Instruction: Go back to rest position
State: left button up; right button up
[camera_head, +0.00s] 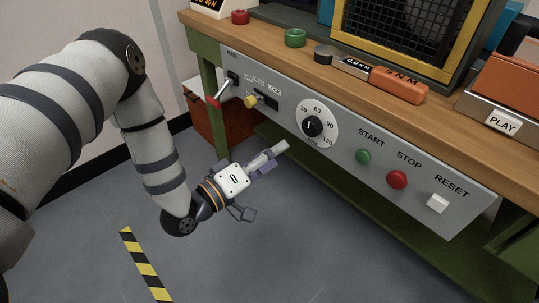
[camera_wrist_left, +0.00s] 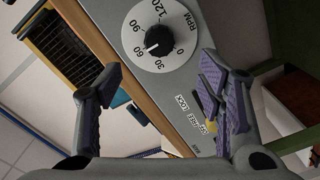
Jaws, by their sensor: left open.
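My left arm (camera_head: 150,140) comes in from the left in the head view. Its gripper (camera_head: 264,180) is in the air in front of the grey control panel (camera_head: 335,150), below and left of the black-and-white RPM dial (camera_head: 312,126). The fingers are spread apart and nothing shows between them. In the wrist view the two purple-padded fingers (camera_wrist_left: 160,78) stand wide apart, with the dial (camera_wrist_left: 160,38) beyond them and the panel's lettering near the right finger. My right gripper is out of view.
The panel carries a red-tipped lever (camera_head: 213,101), a yellow knob (camera_head: 251,101), a green START button (camera_head: 363,156), a red STOP button (camera_head: 397,179) and a white RESET button (camera_head: 437,203). An orange-handled tool (camera_head: 397,84) lies on the wooden bench top (camera_head: 265,37). Floor at lower left is clear.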

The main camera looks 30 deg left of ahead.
pick_arm(q)
jog(key=shift+s+a, duration=0.15)
jog(key=shift+s, duration=0.3)
jog(key=s+d+f+m+g+y+p, duration=0.1)
jog(key=s+d+f+m+g+p, duration=0.1)
jog(key=s+f+g, duration=0.5)
jog(key=s+d+f+m+g+y+p, duration=0.1)
jog(key=s+f+m+g+y+p, duration=0.2)
jog(key=s, duration=0.7)
jog(key=s+a+m+g+y+p, duration=0.1)
jog(key=s+a+g, duration=0.3)
jog(key=s, duration=2)
jog(key=m+g+y, duration=0.1)
jog(key=g, duration=0.4)
jog(key=shift+a+r+m+g, duration=0.15)
jog(key=shift+m+g, duration=0.15)
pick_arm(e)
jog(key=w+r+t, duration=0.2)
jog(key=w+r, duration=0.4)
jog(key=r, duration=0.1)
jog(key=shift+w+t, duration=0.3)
pick_arm(q)
jog(key=shift+w, duration=0.15)
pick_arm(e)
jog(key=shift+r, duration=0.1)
